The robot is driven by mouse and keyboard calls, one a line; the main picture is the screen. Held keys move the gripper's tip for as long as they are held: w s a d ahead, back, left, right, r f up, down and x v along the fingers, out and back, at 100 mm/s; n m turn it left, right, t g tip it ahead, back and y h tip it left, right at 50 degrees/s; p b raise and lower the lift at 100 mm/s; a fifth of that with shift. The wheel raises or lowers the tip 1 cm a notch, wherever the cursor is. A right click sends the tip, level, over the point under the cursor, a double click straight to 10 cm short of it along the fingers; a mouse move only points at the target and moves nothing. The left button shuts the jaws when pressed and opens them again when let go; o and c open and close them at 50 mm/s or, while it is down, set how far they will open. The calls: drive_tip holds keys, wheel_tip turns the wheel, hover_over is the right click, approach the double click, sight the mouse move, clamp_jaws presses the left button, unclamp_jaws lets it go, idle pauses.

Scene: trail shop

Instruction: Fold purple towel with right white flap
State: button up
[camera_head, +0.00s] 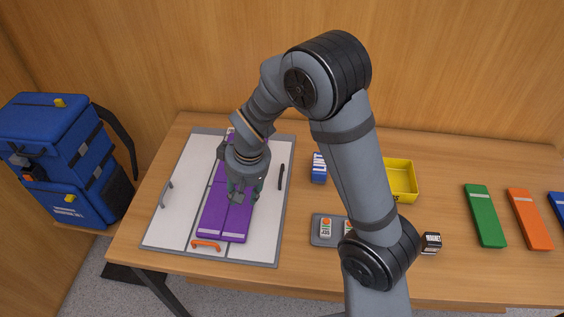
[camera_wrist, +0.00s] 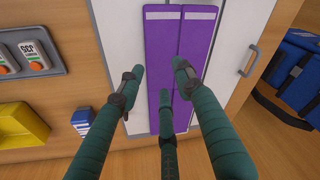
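The purple towel (camera_head: 212,218) lies lengthwise on the middle of a folding board, with a pale stripe across its near end. It also shows in the wrist view (camera_wrist: 164,50). The right white flap (camera_head: 268,222) lies flat beside the towel, with a black handle (camera_head: 281,177) near its outer edge. The left white flap (camera_head: 174,217) also lies flat, with a grey handle (camera_head: 165,194). My gripper (camera_head: 240,192) is over the towel, pointing down. In the wrist view its three fingers (camera_wrist: 161,78) are spread open and empty. My wrist hides the towel's far part.
An orange handle (camera_head: 206,244) is at the board's near edge. To the right are a grey tray (camera_head: 316,241), a blue-white box (camera_head: 319,168), a yellow bin (camera_head: 412,180), and green (camera_head: 484,215) and orange (camera_head: 530,219) folded items. A blue backpack (camera_head: 60,160) stands left of the table.

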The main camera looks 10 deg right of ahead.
drive_tip(key=w+d+m+p, duration=0.1)
drive_tip(key=w+d+m, duration=0.15)
drive_tip(key=w, duration=0.55)
drive_tip(key=m+h, duration=0.2)
drive_tip(key=m, duration=0.2)
hover_over(282, 170)
drive_tip(key=w, duration=0.2)
drive_tip(key=s+f+p, duration=0.1)
drive_tip(key=f, duration=0.2)
drive_tip(key=s+f+m+g+p, duration=0.1)
drive_tip(key=f, duration=0.2)
drive_tip(key=s+f+m+g+p, duration=0.1)
drive_tip(key=s+f, duration=0.1)
drive_tip(key=f, duration=0.1)
drive_tip(key=shift+a+f, duration=0.1)
drive_tip(key=shift+a, duration=0.05)
clamp_jaws()
